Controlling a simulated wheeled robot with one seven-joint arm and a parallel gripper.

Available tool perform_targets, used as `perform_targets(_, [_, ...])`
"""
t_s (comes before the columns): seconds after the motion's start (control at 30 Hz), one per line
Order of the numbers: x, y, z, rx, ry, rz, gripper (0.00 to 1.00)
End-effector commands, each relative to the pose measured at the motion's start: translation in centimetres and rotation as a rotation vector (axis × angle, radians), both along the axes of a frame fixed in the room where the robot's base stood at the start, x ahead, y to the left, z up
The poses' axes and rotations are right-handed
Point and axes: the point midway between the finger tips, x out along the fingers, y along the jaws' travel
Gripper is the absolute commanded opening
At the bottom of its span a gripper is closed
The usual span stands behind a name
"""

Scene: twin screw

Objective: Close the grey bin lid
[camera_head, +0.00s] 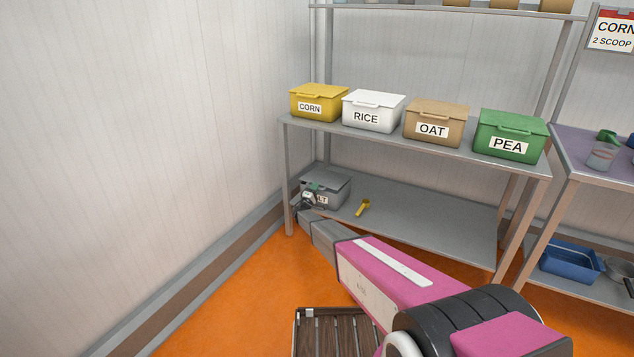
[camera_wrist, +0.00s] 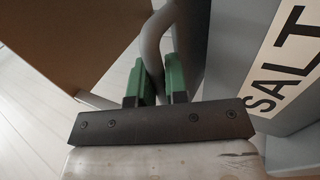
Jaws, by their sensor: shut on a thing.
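The grey bin (camera_head: 340,199) labelled SALT stands on the lower shelf at its left end, and its front wall (camera_wrist: 230,95) fills the right of the wrist view. Its grey lid (camera_head: 332,178) is over the top of the bin; I cannot tell whether it is fully down. My gripper (camera_head: 311,191) is at the bin's front left. In the wrist view the green fingers of my gripper (camera_wrist: 154,78) are shut on a grey curved bar, which looks like the lid handle (camera_wrist: 153,45). My gripper hides part of the bin front and label.
A yellow scoop (camera_head: 362,207) lies on the lower shelf (camera_head: 430,222) right of the bin. Bins of corn (camera_head: 318,103), rice (camera_head: 374,111), oat (camera_head: 436,121) and pea (camera_head: 510,135) stand on the shelf above. A wall (camera_head: 200,120) is close on the left.

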Motion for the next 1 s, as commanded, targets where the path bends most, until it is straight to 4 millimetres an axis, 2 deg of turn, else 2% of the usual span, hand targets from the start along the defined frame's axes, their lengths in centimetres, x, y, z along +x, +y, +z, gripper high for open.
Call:
perform_targets(0.03, [0.3, 0.0, -0.9, -0.01, -0.021, 0.001, 0.0])
perform_targets(0.2, [0.2, 0.1, -2.3, -0.04, -0.076, 0.0, 0.0])
perform_targets(0.8, [-0.1, 0.0, -3.3, -0.059, -0.107, 0.0, 0.0])
perform_targets(0.83, [-0.1, 0.0, -3.3, -0.059, -0.107, 0.0, 0.18])
perform_targets(0.87, [-0.1, 0.0, -3.3, -0.058, -0.106, 0.0, 0.23])
perform_targets(1.0, [-0.1, 0.0, -3.2, -0.06, -0.107, 0.0, 0.23])
